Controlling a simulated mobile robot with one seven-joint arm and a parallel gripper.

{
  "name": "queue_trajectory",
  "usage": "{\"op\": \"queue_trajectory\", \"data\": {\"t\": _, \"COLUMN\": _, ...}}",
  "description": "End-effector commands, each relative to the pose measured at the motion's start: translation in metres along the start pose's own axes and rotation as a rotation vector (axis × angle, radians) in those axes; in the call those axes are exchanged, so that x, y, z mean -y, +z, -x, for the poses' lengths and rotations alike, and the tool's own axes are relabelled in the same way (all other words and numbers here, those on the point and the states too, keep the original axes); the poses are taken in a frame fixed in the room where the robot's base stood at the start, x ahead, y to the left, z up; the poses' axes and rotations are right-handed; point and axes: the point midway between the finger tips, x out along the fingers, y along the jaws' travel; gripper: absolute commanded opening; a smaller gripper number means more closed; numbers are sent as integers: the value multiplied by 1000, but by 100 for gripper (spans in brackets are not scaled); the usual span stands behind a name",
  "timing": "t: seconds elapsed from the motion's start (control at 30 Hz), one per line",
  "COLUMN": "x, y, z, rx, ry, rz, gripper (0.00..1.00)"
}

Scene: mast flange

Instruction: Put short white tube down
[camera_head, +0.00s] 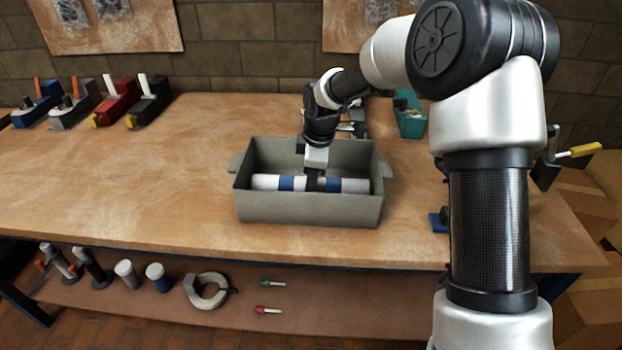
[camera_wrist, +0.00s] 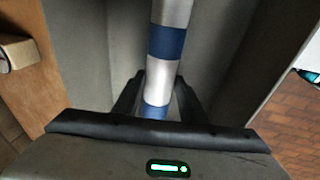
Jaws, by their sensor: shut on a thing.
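The short white tube (camera_head: 266,182), white with blue bands, lies level inside the grey bin (camera_head: 306,208) on the workbench. My gripper (camera_head: 314,186) reaches down into the bin from above and is shut on the tube near its middle. In the wrist view the tube (camera_wrist: 158,80) runs between the two dark fingers of my gripper (camera_wrist: 160,92). The bin's grey inside (camera_wrist: 225,60) surrounds it there. The front wall hides the tube's underside in the head view, so I cannot tell whether it touches the bin floor.
Several clamp-like tools (camera_head: 110,103) stand at the bench's back left. A teal tool (camera_head: 409,115) stands behind the bin at right. A lower shelf (camera_head: 330,300) holds a grey ring (camera_head: 195,303) and cylinders. The bench top (camera_head: 150,180) left of the bin is clear.

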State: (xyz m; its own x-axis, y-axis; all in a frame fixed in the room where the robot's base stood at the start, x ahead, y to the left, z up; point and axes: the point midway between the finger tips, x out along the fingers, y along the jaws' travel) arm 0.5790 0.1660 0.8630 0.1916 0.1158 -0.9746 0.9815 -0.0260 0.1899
Motion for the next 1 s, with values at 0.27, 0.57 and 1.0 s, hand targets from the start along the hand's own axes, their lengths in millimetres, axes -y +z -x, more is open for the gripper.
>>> {"op": "queue_trajectory", "data": {"t": 0.27, "x": 1, "y": 0, "z": -3, "rx": 0, "ry": 0, "rz": 0, "gripper": 57}}
{"op": "queue_trajectory", "data": {"t": 0.57, "x": 0, "y": 0, "z": -1, "rx": 0, "ry": 1, "rz": 0, "gripper": 57}}
{"op": "queue_trajectory", "data": {"t": 1.0, "x": -2, "y": 0, "z": 78, "rx": 0, "ry": 4, "rz": -1, "gripper": 57}}
